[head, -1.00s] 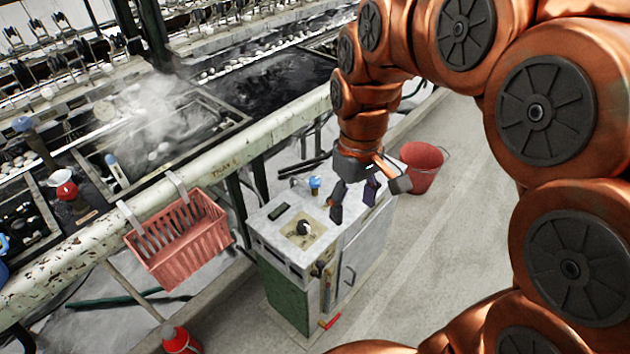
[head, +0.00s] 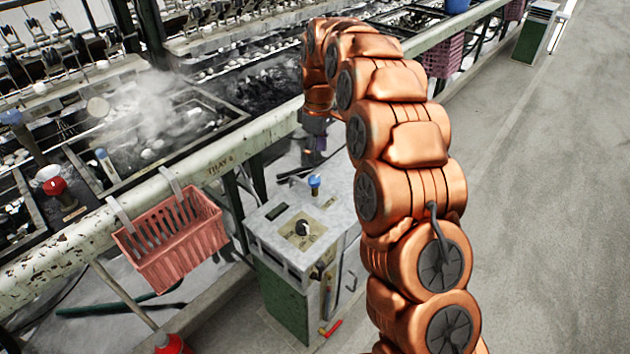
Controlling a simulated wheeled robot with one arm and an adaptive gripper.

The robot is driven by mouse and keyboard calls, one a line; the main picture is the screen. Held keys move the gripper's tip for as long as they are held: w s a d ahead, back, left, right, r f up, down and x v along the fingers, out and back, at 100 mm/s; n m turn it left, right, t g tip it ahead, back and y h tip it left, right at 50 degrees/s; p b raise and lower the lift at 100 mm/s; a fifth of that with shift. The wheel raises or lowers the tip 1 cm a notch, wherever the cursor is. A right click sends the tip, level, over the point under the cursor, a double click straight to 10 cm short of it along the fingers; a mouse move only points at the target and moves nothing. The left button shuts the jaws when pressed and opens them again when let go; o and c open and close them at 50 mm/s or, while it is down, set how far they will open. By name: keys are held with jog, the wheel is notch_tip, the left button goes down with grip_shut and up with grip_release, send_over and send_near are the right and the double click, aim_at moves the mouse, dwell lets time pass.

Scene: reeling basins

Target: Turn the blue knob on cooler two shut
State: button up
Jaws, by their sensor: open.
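A small blue knob (head: 314,181) stands upright on the top of a grey and green cabinet (head: 275,254). I cannot read a label that says whether this is cooler two. Other blue-topped knobs show at the basins: one (head: 101,154) beside the near basin and one (head: 11,117) at the far left. My gripper (head: 314,150) points down above and behind the cabinet's blue knob, apart from it as far as I can see. It is open and looks empty; its fingers are small and partly hidden by my arm.
The cabinet top also bears a black dial (head: 302,228) and a dark flat object (head: 277,211). A pink basket (head: 170,245) hangs on the pale rail (head: 90,232) to the left. A red-topped knob (head: 54,187) is at the basins. The floor (head: 540,200) at the right is clear.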

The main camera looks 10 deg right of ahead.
jog(key=n+b, duration=0.2)
send_over(315, 178)
notch_tip(315, 178, down, 9)
jog(key=shift+r, duration=0.15)
jog(key=shift+s+f+p, duration=0.1)
jog(key=shift+f+p, duration=0.4)
jog(key=shift+f, duration=3.4)
jog(key=c, duration=1.1)
